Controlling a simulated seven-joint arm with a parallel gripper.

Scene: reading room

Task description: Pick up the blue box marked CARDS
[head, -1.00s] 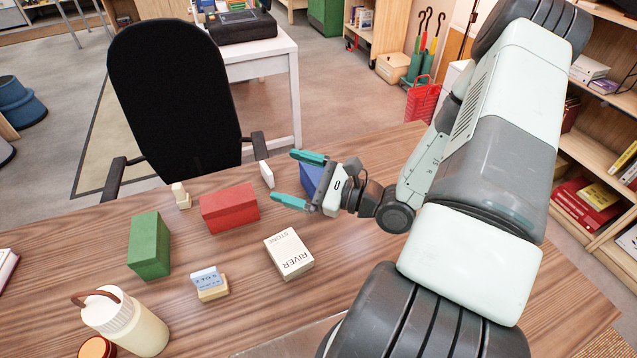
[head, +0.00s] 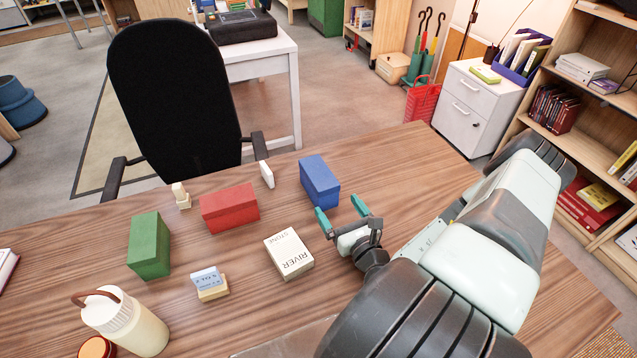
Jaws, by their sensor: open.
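A blue box (head: 320,182) stands on the wooden table, right of the red box. I cannot see any CARDS marking on the sides that show. My gripper (head: 341,212) is open and empty, with teal fingertips spread. In the picture it is just below and to the right of the blue box, its fingers pointing toward the box's near end. I cannot tell whether a finger touches the box.
A red box (head: 229,207), a green box (head: 149,245) and a white book marked RIVER STONE (head: 288,254) stand nearby. A small white block (head: 266,174) is left of the blue box. A cream bottle (head: 130,322) stands front left. The table's right part is clear.

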